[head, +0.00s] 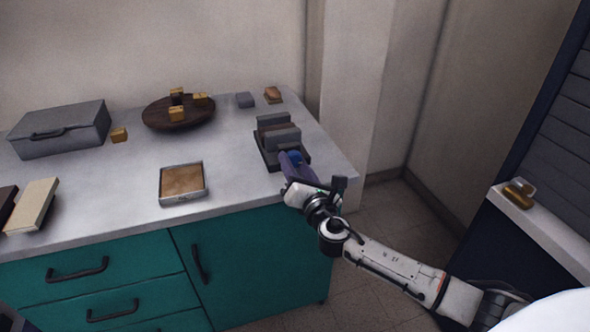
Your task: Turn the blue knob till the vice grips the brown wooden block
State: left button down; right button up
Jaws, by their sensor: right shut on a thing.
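The grey vice (278,133) stands near the right end of the counter, with two upright grey jaws on a dark base. The blue knob (295,156) is on its near side. My right gripper (293,162) is at the knob and shut on it, covering part of it. A small brown block (273,95) lies on the counter behind the vice, by the wall. My left gripper is not in view.
A grey metal box (60,130), a round dark wooden board (179,112) with several yellowish blocks, and a small grey block (245,100) stand along the back. A square tray (204,183) lies near the front edge. The counter between tray and vice is clear.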

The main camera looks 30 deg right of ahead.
jog(key=m+b, duration=0.1)
jog(key=m, duration=0.2)
jog(key=shift+f, duration=0.15)
jog(key=m+b, duration=0.1)
jog(key=m, duration=0.1)
jog(key=shift+m, duration=0.3)
jog(key=m, duration=0.2)
jog(key=shift+m+b, duration=0.4)
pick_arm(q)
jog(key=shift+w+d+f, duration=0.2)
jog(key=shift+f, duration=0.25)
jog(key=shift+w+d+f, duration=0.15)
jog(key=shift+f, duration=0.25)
pick_arm(e)
jog(key=shift+m, duration=0.5)
jog(key=shift+r, duration=0.2)
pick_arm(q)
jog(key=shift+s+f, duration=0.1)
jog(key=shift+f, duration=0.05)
pick_arm(e)
jog(key=o, duration=1.1)
jog(key=shift+c, duration=0.2)
